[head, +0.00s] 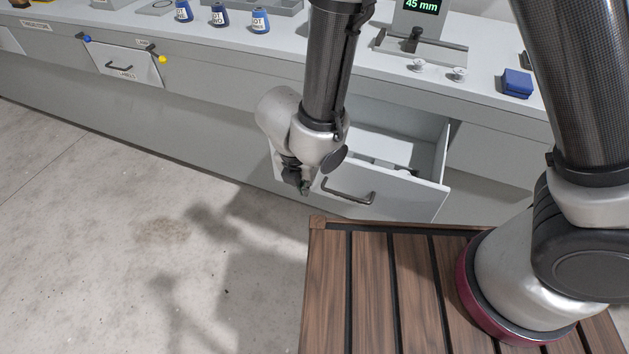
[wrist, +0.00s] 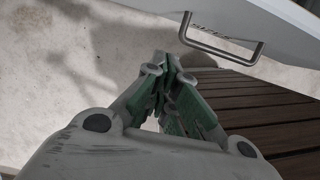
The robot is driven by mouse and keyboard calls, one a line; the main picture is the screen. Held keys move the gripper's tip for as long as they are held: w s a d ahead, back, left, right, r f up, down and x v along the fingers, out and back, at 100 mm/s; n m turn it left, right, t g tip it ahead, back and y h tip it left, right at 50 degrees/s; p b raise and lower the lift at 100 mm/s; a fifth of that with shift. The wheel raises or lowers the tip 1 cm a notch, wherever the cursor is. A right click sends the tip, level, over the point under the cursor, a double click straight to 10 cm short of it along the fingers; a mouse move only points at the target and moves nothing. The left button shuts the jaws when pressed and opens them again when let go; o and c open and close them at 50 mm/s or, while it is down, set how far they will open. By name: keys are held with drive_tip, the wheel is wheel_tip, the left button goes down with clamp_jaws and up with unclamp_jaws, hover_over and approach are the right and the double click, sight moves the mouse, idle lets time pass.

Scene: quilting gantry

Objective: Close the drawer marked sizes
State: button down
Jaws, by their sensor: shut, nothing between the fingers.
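A grey drawer (head: 418,196) stands pulled out from the bench, with dark items partly visible inside. Its front carries a dark bar handle (head: 347,192); in the wrist view the handle (wrist: 221,49) is at upper right, with small lettering behind it that I cannot read clearly. My gripper (head: 304,187) is at the left end of the drawer front in the head view. In the wrist view my gripper (wrist: 172,62) is shut and empty, beside the handle and apart from it. My arm hides the drawer's left part.
The wooden slatted deck (head: 375,270) lies in front of the drawer. Another drawer (head: 124,66) at upper left sits slightly out, with a blue and a yellow knob near it. Blue bottles (head: 220,15) and a blue box (head: 517,83) stand on the bench top. The floor at left is clear.

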drive_tip(key=w+d+f, duration=0.1)
drive_tip(key=w+f, duration=0.4)
drive_tip(key=f, duration=0.1)
drive_tip(key=shift+d, duration=0.4)
drive_tip(key=shift+w, duration=0.15)
